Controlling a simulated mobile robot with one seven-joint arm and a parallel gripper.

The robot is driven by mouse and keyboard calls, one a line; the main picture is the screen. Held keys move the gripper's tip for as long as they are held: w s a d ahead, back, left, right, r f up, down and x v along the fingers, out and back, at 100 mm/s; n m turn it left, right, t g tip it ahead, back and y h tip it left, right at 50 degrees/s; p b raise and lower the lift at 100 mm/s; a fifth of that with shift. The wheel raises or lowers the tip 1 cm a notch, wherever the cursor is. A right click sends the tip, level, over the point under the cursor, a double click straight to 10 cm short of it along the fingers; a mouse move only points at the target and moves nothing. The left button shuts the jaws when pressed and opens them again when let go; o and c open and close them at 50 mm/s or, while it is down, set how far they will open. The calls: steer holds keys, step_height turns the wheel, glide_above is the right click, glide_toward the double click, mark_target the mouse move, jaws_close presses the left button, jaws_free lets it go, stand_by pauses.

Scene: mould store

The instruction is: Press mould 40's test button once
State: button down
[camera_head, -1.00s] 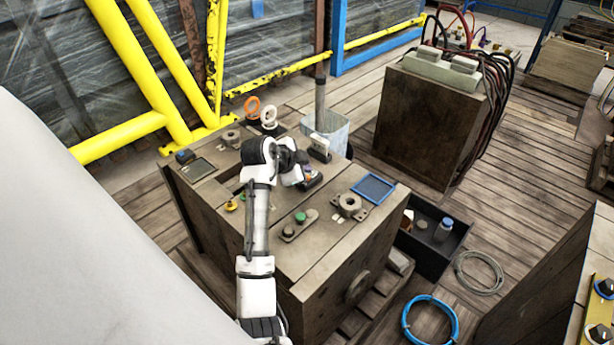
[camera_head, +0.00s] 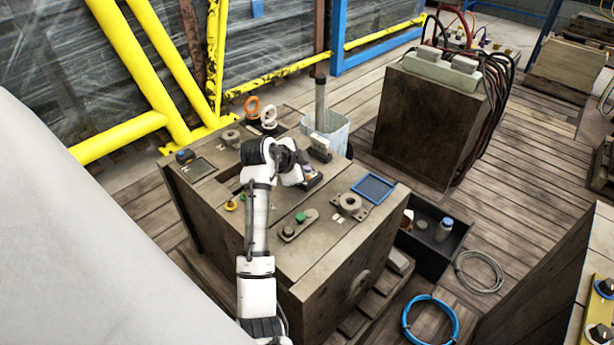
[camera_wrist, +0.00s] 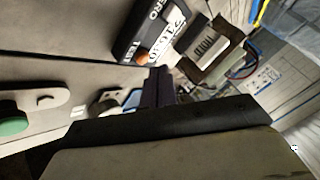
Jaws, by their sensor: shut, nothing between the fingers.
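A black counter unit (camera_wrist: 150,28) with a pale display shows at the top of the wrist view. It reads ZERO at one end and TEST at the other, with a round orange-brown button (camera_wrist: 142,58) beside TEST. The unit is partly hidden by my gripper in the head view (camera_head: 314,183).
The mould block (camera_head: 325,245) also carries a green button (camera_head: 300,217) on a plate, a round flanged fitting (camera_head: 349,205), a blue-framed tray (camera_head: 373,188) and orange and white rings (camera_head: 252,107). A dark bin (camera_head: 432,262) stands to its right.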

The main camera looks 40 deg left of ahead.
steer(key=shift+f, duration=0.4)
steer(key=shift+f+b, duration=0.45)
stand_by(0.5)
steer(key=shift+r, duration=0.1)
steer(key=shift+r+p, duration=0.6)
steer(key=shift+r, duration=0.2)
steer(key=shift+r+p, duration=1.65)
steer(key=shift+r, duration=0.85)
